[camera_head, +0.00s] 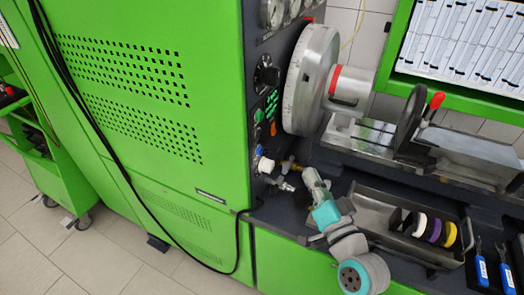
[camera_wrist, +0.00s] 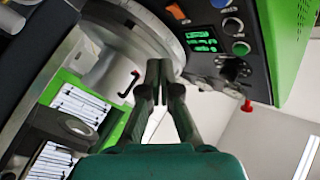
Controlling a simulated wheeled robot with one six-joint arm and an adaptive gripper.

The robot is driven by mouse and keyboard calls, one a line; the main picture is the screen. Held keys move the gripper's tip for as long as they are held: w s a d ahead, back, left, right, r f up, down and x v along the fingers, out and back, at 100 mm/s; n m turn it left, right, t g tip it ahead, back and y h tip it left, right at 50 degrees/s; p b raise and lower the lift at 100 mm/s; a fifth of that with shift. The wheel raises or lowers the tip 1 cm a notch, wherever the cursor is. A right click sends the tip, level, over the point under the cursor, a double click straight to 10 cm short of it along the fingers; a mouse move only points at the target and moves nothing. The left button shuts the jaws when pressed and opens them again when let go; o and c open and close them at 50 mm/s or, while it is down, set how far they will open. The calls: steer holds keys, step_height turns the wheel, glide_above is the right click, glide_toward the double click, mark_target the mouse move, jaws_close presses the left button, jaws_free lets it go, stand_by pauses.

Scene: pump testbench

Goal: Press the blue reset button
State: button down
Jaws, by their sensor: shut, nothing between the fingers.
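The blue button (camera_head: 259,150) sits low on the dark control panel at the edge of the green cabinet in the head view. My gripper (camera_wrist: 160,70) is shut and empty, apart from both buttons in the picture. In the head view my arm is at lower centre, and the fingers are not clear.
A large round disc (camera_head: 308,80) stands right of the panel. A metal tray (camera_head: 400,215) with coloured rings is at right.

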mark_target(260, 151)
steer(key=shift+w+a+r+y, duration=0.15)
steer(key=shift+w+a+r, duration=0.15)
steer(key=shift+r, duration=0.25)
steer(key=shift+w+a+r+y, duration=0.15)
steer(key=shift+w+r, duration=0.15)
steer(key=shift+r, duration=0.2)
steer(key=shift+a, duration=0.1)
steer(key=w+a, duration=0.3)
steer(key=a, duration=0.5)
steer(key=shift+w+a, duration=0.1)
steer(key=shift+a, duration=0.1)
stand_by(1.0)
steer(key=shift+a, duration=0.2)
steer(key=shift+w+a, duration=0.25)
steer(key=shift+a, duration=0.25)
stand_by(0.9)
stand_by(0.3)
steer(key=shift+s+d, duration=0.35)
steer(key=shift+d, duration=0.5)
